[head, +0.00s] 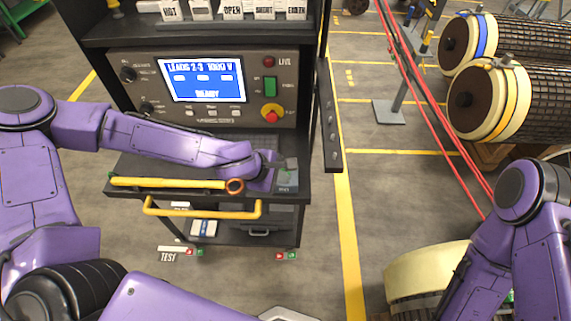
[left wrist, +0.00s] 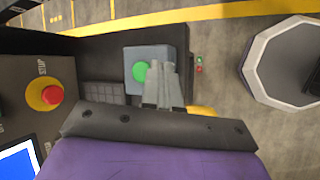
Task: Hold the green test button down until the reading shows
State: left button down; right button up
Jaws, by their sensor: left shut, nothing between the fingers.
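The green test button (left wrist: 140,72) shows in the left wrist view as a round green cap on a small blue-grey box (left wrist: 133,54). In the head view this box (head: 287,185) sits at the right front of the cart's shelf, with the button hidden by my gripper. My left gripper (left wrist: 163,72) is shut and empty. Its fingers stand over the box and overlap the button's right edge in the wrist view; I cannot tell whether they touch it. The tester's blue screen (head: 203,79) reads "LEADS 2-3 1000 V" and "READY". My right gripper is out of view.
A red stop knob on a yellow ring (head: 271,113) and a green switch (head: 270,86) are on the panel. A yellow bar tool (head: 170,182) lies on the shelf's front left. A yellow handle (head: 200,212) runs below.

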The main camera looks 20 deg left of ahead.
pick_arm(q)
jog(key=w+a+r+n+t+h, duration=0.1)
jog(key=w+r, duration=0.3)
jog(key=r, duration=0.4)
jog(key=shift+w+r+n+t+p, duration=0.2)
jog(key=shift+n+t+p, duration=0.1)
jog(key=shift+t+p, duration=0.1)
jog(key=shift+a+f, duration=0.15)
jog(key=b, duration=0.8)
send_over(282, 169)
jog(key=s, duration=0.2)
jog(key=f, duration=0.8)
jog(key=shift+w+d, duration=0.15)
jog(key=shift+d, duration=0.1)
jog(key=shift+f, duration=0.35)
jog(key=shift+f+b, duration=0.1)
jog(key=shift+b, duration=0.2)
jog(key=shift+f, duration=0.3)
jog(key=shift+f+b, duration=0.35)
jog(key=shift+f, duration=0.05)
dwell(3.1)
